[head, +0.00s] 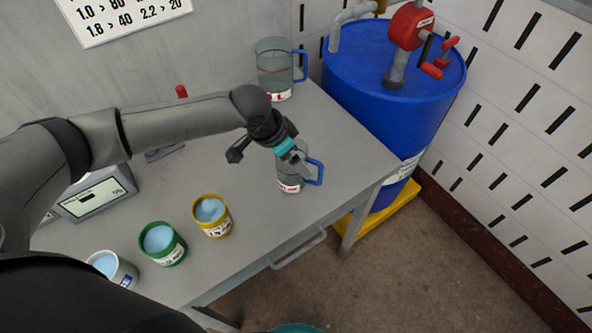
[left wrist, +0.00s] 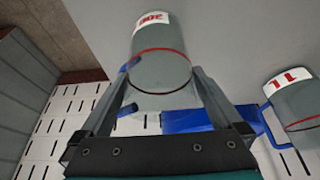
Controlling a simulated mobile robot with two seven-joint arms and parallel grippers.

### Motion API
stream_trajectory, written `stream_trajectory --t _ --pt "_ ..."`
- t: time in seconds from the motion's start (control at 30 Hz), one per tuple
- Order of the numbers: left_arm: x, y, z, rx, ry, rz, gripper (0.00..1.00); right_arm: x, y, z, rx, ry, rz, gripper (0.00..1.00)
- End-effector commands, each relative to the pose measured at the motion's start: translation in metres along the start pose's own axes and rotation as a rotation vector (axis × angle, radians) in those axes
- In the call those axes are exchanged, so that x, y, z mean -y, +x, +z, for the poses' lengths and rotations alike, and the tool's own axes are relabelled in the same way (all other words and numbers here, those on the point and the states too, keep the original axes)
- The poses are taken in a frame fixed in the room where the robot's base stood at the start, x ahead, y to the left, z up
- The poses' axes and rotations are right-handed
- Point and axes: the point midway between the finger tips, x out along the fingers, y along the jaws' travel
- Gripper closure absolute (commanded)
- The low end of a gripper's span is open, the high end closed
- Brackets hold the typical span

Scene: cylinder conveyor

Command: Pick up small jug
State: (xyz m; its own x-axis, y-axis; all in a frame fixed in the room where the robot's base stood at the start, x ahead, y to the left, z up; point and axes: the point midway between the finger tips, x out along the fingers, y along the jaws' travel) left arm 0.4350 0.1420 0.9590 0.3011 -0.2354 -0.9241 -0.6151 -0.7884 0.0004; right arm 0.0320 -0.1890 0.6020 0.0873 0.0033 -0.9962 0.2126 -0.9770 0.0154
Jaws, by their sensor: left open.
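The small jug (head: 289,178) is a clear grey cup with a white label, a red line and a blue handle. It stands near the right front edge of the grey table. My left gripper (head: 297,157) is at the jug's upper part, coming from the upper left, and partly hides it. In the left wrist view the small jug (left wrist: 160,65) lies between the two open fingers (left wrist: 163,88). I cannot tell whether either finger touches it. My right gripper is not in view.
A larger jug (head: 273,68) labelled 1L stands at the table's back edge; it also shows in the left wrist view (left wrist: 298,103). Yellow (head: 214,229), green (head: 170,257) and white (head: 124,273) cups stand in front, near a scale (head: 95,197). A blue barrel (head: 380,110) adjoins the table's right side.

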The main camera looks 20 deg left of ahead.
Motion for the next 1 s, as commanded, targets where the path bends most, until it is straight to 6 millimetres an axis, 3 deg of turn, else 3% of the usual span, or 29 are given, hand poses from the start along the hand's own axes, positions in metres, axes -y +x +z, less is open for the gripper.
stream_trajectory --t 0.3,0.9,1.0 --pt "0.0003 0.0063 -0.0003 -0.001 0.001 -0.001 0.0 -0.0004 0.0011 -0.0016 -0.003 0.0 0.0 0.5" --pt "0.0003 0.006 -0.0002 0.0 0.0 -0.001 0.66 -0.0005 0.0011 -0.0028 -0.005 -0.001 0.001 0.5" --pt "0.0003 0.0059 -0.0004 -0.001 0.001 -0.001 0.66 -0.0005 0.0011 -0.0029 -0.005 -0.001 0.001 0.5"
